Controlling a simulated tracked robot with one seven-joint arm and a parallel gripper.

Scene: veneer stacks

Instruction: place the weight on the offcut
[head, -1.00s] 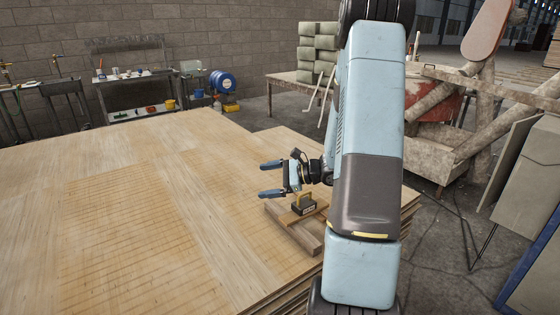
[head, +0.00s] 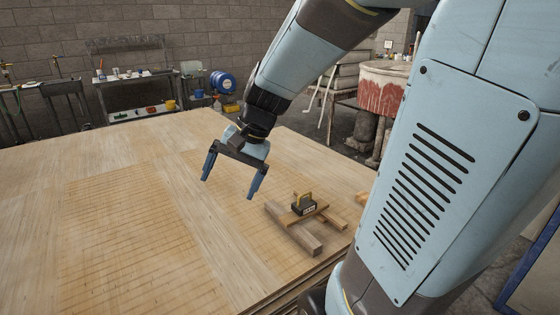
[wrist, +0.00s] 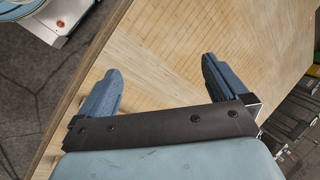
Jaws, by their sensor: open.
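The weight (head: 303,203) is a small dark block with a yellow-tan handle on top. It sits upright on a thin wooden board, the offcut (head: 288,218), which lies across wooden strips near the right edge of the veneer stack. My gripper (head: 228,190) is open and empty above the veneer, pointing down, to the left of the weight and apart from it. In the wrist view my gripper (wrist: 161,85) shows two spread blue fingers with only veneer between them. The weight is not visible in the wrist view.
The veneer stack (head: 130,220) is broad and mostly clear left of the strips (head: 300,240). My arm covers the right side of the head view. A workbench (head: 135,80) and a blue drum (head: 222,82) stand behind at the wall.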

